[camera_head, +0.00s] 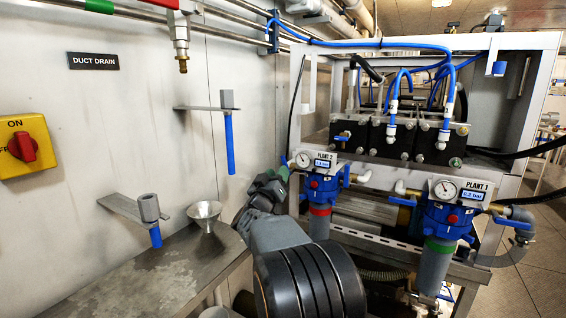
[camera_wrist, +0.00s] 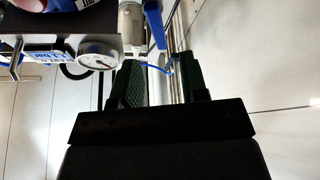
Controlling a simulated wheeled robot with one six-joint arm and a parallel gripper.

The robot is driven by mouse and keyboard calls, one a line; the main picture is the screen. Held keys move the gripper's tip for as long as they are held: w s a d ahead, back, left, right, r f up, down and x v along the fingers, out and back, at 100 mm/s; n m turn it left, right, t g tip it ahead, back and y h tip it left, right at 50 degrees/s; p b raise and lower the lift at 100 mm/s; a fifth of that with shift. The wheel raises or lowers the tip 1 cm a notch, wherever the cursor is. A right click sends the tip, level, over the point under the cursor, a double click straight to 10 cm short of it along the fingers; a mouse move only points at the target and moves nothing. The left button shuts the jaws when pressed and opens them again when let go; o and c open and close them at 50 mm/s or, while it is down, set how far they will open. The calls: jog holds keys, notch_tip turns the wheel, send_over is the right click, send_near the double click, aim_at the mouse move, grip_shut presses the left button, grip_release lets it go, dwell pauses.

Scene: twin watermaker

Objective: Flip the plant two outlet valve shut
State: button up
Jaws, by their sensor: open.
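The plant 2 unit has a white label (camera_head: 325,160), a round gauge (camera_head: 304,160) and a blue filter head (camera_head: 322,187). A blue valve lever (camera_head: 283,160) stands about upright on its left side, and another blue lever (camera_head: 346,176) is on its right. I cannot tell which is the outlet. My gripper (camera_head: 282,174) is at the left side of this unit, close to the left lever. In the wrist view, which looks inverted, my gripper (camera_wrist: 160,62) is open and empty. The blue lever (camera_wrist: 155,24) and its metal pipe lie just beyond the fingertips; contact is not visible.
The plant 1 unit (camera_head: 450,215) stands to the right, with its own gauge and valves. A metal bench (camera_head: 140,275) with a funnel (camera_head: 204,212) is at left. Wall brackets (camera_head: 133,209) stick out there. A yellow switch box (camera_head: 28,143) is on the wall.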

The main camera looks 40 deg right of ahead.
aim_at(284, 162)
jog(key=shift+x, duration=3.35)
jog(key=shift+c, duration=0.2)
